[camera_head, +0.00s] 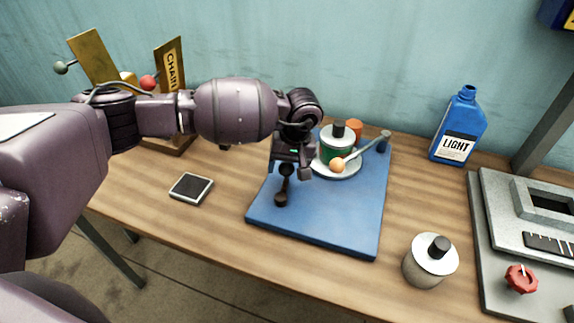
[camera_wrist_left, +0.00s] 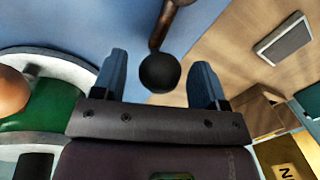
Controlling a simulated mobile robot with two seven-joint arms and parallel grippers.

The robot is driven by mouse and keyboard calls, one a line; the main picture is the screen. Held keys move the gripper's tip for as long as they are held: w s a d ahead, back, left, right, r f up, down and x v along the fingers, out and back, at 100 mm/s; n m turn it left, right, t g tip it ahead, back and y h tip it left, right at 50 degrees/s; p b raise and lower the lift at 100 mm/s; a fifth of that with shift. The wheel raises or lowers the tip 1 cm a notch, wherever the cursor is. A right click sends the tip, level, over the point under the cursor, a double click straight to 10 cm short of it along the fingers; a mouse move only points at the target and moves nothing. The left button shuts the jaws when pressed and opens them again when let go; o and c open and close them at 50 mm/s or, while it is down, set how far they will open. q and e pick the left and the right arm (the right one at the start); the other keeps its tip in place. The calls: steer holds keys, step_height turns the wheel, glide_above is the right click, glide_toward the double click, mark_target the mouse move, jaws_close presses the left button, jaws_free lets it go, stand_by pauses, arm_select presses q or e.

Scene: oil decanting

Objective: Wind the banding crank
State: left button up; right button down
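The crank is a small copper-brown arm (camera_head: 284,186) on the blue board, with a dark hub (camera_head: 281,200) at its front end and a black ball knob (camera_head: 287,169) at its other end. My left gripper (camera_head: 290,167) points down over the knob. In the left wrist view the black knob (camera_wrist_left: 160,73) lies between the two open fingers (camera_wrist_left: 158,75), with a gap on each side. A green jar with a black cap (camera_head: 337,140) stands on a white round plate (camera_head: 350,173) beside the gripper. My right gripper is not in view.
On the plate's near side is an orange ball (camera_head: 337,165), by a grey rod (camera_head: 368,146). A blue LIGHT bottle (camera_head: 459,130), a capped jar (camera_head: 431,262) and a grey unit with a red knob (camera_head: 521,278) stand right. A dark tile (camera_head: 191,188) lies left. The blue board's front (camera_head: 330,225) is clear.

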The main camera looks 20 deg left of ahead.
arm_select(q)
jaws_close()
steer(key=shift+a, duration=0.1)
